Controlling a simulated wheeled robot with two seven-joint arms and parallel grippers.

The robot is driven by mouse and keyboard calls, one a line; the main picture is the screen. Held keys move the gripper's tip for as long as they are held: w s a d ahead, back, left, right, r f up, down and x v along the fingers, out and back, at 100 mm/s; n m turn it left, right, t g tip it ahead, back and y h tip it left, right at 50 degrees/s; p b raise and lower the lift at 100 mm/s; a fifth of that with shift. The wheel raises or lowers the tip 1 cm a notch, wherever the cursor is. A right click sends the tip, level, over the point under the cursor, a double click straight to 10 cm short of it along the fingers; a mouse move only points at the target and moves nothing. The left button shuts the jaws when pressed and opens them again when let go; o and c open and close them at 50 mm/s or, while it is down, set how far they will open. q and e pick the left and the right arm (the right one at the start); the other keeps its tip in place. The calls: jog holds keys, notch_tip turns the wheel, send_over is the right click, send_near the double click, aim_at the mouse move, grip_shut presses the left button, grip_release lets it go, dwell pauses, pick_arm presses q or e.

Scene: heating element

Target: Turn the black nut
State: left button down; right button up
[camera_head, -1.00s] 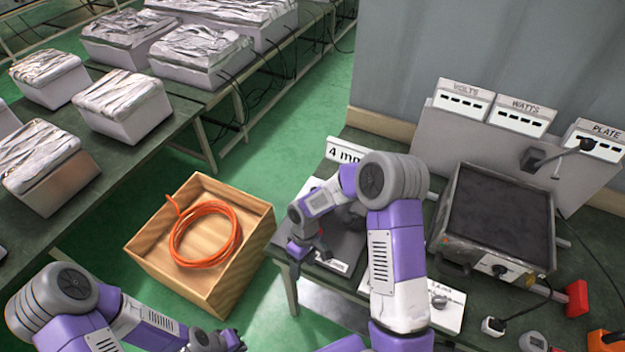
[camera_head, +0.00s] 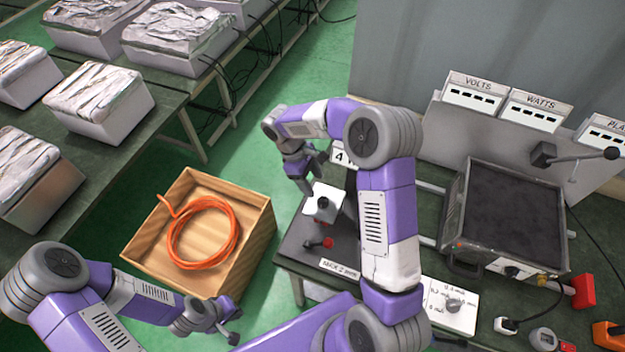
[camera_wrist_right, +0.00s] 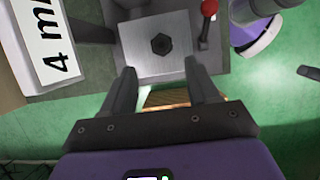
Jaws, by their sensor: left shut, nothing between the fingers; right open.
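The black nut (camera_head: 323,203) sits on the pale face of a block (camera_head: 312,213) at the left end of the workbench. In the right wrist view the nut (camera_wrist_right: 161,44) is a dark hexagon in the middle of the metal face. My right gripper (camera_head: 300,180) is at the far left side of the block in the head view. In the right wrist view its open, empty fingers (camera_wrist_right: 160,68) point toward the block, apart from the nut. My left gripper (camera_head: 230,327) is shut and empty, low in front of the wooden crate.
A red-knobbed lever (camera_head: 328,243) stands beside the block, and its red knob (camera_wrist_right: 209,8) is close to the nut. A "4 mm" sign (camera_wrist_right: 58,45) stands on the other side. The wooden crate (camera_head: 145,240) holds an orange coil (camera_head: 232,236). A hot plate (camera_head: 510,220) is at right.

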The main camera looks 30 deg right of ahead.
aim_at(323, 200)
jog(key=x, duration=0.2)
jog(key=s+x, duration=0.1)
jog(key=x, duration=0.2)
jog(key=shift+s+r, duration=0.1)
jog(key=shift+r, duration=0.05)
jog(key=shift+d+f, duration=0.15)
jog(key=shift+f, duration=0.4)
jog(key=shift+d+f, duration=0.15)
jog(key=shift+f, duration=0.45)
pick_arm(q)
jog(key=shift+s+r, duration=0.2)
jog(key=shift+s, duration=0.1)
pick_arm(e)
jog(key=shift+s, duration=0.1)
jog(key=c, duration=1)
jog(key=shift+c, duration=0.2)
